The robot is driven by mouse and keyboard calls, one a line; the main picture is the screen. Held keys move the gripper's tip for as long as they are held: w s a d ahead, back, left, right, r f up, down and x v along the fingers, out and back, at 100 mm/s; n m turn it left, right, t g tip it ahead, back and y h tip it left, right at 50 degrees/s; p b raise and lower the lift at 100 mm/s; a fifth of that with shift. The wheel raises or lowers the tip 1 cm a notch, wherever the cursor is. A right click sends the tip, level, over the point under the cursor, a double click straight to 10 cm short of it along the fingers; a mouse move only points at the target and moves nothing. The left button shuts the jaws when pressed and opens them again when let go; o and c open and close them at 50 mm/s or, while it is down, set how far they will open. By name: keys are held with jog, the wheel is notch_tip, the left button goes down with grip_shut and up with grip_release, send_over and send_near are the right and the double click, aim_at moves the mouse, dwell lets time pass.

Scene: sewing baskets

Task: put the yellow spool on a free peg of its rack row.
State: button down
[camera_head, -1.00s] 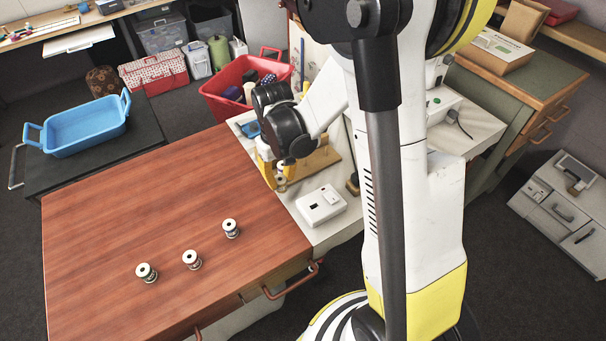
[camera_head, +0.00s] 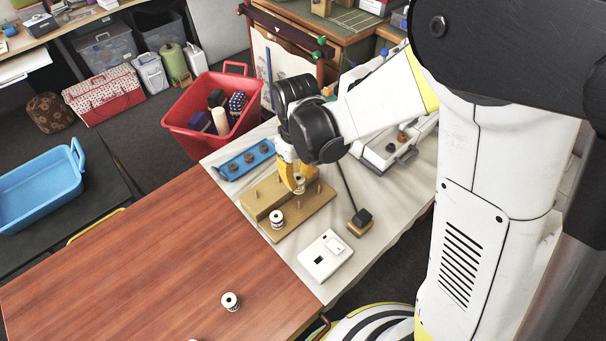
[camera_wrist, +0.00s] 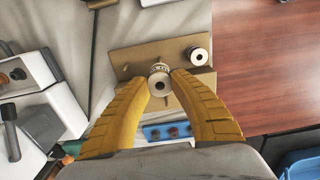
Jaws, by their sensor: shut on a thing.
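My gripper (camera_head: 291,180) is at the wooden peg rack (camera_head: 312,212) on the pale table, fingers pointing down. In the wrist view its two yellow fingers (camera_wrist: 166,82) are shut on a spool (camera_wrist: 161,84) with pale ends. This spool also shows at the fingertips in the head view (camera_head: 300,185). Its thread colour is not clear. It is over the rack, and I cannot tell whether it sits on a peg. A second spool (camera_head: 277,219) stands at the rack's near end, and in the wrist view (camera_wrist: 197,56) beside the held one. A bare peg (camera_wrist: 126,67) shows left of it.
A blue holder (camera_head: 236,172) with several dark knobs lies behind the rack. A white box (camera_head: 325,256) and a small dark-topped stand (camera_head: 360,224) are in front and right. Another spool (camera_head: 231,301) stands on the brown table (camera_head: 150,265). A red bin (camera_head: 190,135) is behind.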

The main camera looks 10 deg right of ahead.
jog(key=shift+f+b, duration=2.15)
jog(key=shift+f, duration=0.75)
jog(key=shift+f+b, duration=1.75)
jog(key=shift+f, duration=0.2)
jog(key=c, duration=1.2)
grip_release()
jog(key=shift+o, duration=0.2)
jog(key=shift+r, duration=0.1)
notch_tip(320, 180, up, 12)
